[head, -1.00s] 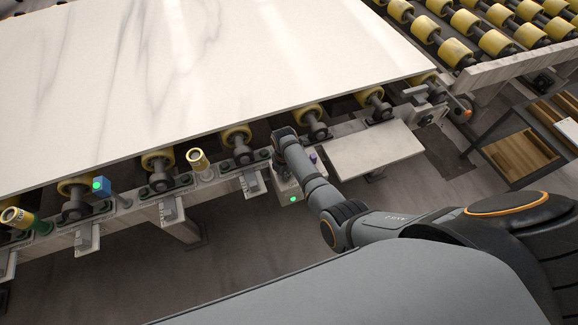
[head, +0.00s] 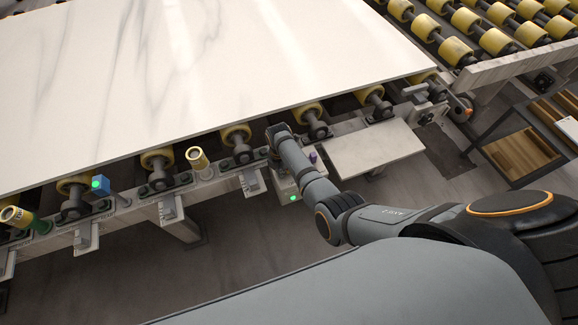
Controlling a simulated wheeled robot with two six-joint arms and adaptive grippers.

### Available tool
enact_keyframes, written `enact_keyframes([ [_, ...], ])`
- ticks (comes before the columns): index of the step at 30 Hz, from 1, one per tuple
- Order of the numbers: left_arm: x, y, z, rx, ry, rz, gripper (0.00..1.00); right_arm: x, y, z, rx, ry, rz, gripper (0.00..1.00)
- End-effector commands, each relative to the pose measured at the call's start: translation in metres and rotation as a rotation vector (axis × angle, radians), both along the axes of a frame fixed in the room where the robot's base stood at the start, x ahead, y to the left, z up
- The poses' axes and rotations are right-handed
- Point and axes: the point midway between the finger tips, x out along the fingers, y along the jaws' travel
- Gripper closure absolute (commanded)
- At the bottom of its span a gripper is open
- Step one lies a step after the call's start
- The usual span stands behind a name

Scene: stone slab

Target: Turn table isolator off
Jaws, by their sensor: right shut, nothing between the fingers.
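A small grey control box (head: 286,187) with a lit green lamp (head: 293,197) is fixed to the front rail of the table, partly behind my right arm. I take it for the table isolator; its switch and position are hidden. A small purple part (head: 312,157) shows just right of my wrist. My right gripper (head: 274,159) is shut and empty, pointing down at the rail beside the box and mostly covered by my wrist. I cannot tell whether it touches anything. My left gripper is not in view.
A large white stone slab (head: 200,70) lies on yellow rollers (head: 236,134). A blue box (head: 101,185) with a green lamp and brass-coloured fittings (head: 197,158) stand along the rail to the left. A pale shelf (head: 375,152) sticks out right of my wrist. Wooden crates (head: 520,152) stand at the right.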

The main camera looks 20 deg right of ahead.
Motion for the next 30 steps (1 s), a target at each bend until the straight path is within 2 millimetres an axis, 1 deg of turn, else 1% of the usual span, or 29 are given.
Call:
enact_keyframes([
  [7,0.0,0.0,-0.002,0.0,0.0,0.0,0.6,0.003,0.001,0.0,0.001,-0.002,0.0,1.0],
  [12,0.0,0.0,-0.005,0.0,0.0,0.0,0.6,0.008,0.004,0.0,0.001,-0.003,0.0,1.0],
  [20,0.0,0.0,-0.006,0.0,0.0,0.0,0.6,0.009,0.004,0.0,0.001,-0.001,0.0,1.0],
  [30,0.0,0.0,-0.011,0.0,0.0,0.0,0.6,0.017,0.005,0.0,0.001,-0.001,0.0,1.0],
])
